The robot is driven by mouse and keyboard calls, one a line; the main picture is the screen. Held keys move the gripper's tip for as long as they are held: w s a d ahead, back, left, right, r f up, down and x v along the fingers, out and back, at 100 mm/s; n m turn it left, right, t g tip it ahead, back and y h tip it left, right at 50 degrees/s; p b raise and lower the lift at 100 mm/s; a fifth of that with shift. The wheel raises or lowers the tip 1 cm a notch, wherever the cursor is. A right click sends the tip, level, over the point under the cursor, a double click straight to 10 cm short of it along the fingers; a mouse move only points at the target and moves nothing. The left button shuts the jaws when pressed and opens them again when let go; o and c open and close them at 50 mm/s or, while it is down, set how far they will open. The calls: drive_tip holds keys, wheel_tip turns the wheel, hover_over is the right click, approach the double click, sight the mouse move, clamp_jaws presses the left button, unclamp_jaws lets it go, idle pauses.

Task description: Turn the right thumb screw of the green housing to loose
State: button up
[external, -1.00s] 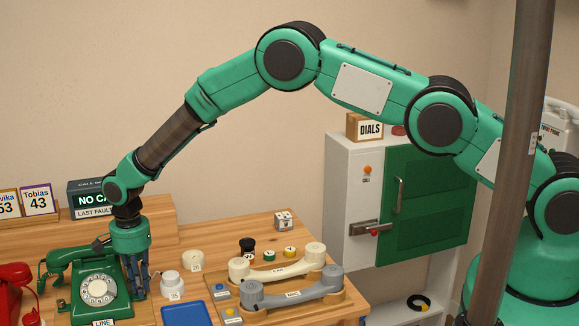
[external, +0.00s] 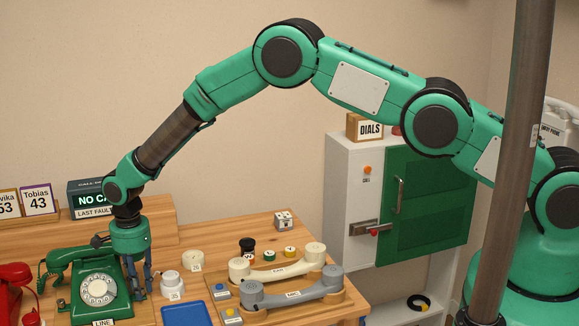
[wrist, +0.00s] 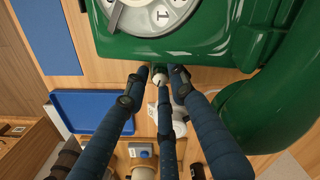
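The green dial phone (external: 97,292), the green housing, stands on a wooden board at the lower left in the external view. Its side and part of its dial fill the top of the wrist view (wrist: 200,45). A small pale thumb screw (wrist: 159,79) sits at the housing's side, between my fingertips. My gripper (external: 141,292) points down along the phone's right side. In the wrist view its blue fingers (wrist: 158,74) converge closely around the screw. Whether they touch it is unclear. The fingers hide the screw in the external view, so its setting cannot be read.
A blue tray (external: 187,314) and a white round part (external: 171,285) lie right of the gripper. Cream (external: 278,267) and grey (external: 291,290) handsets lie further right. A red phone (external: 12,288) is at the far left. The green handset (wrist: 275,120) is close beside the fingers.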

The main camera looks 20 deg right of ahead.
drive_tip(key=shift+r+m+p, duration=0.15)
drive_tip(key=shift+m+p, duration=0.7)
drive_tip(key=shift+m, duration=0.95)
wheel_tip(320, 180, up, 13)
drive_tip(key=w+d+r+m+b, duration=0.2)
drive_tip(key=d+r+m, duration=0.2)
drive_tip(key=m, duration=0.9)
drive_tip(key=w+d+r+m+b, duration=0.2)
drive_tip(key=d+r+m, duration=0.2)
drive_tip(key=m, duration=0.9)
drive_tip(key=shift+w+r+m, duration=0.3)
drive_tip(key=shift+r+m, duration=0.1)
idle(1.8)
